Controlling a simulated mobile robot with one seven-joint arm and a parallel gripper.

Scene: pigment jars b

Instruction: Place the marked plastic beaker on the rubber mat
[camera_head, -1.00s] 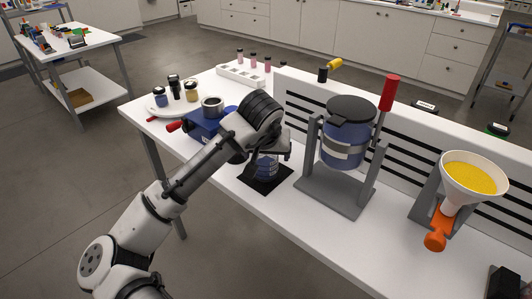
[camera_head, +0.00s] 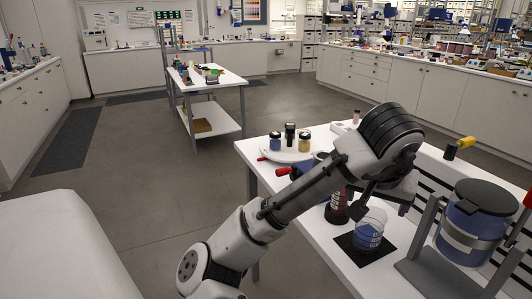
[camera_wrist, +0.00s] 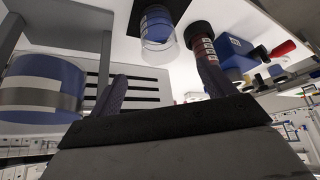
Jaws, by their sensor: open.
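The clear beaker with a blue band (camera_head: 367,238) stands upright on the black rubber mat (camera_head: 347,243) on the white bench. In the wrist view the beaker (camera_wrist: 157,32) is beyond the fingertips, apart from them. My gripper (camera_wrist: 163,88) is open and empty, its two fingers spread wide. In the head view it is above the beaker, and the arm partly covers what lies behind.
A dark-capped jar with a red band (camera_head: 338,207) stands just behind the mat. The blue device (camera_wrist: 232,55) is beside that jar. A blue lidded vessel on a grey stand (camera_head: 472,222) is to the right. Small jars (camera_head: 290,137) stand on a white plate at the back.

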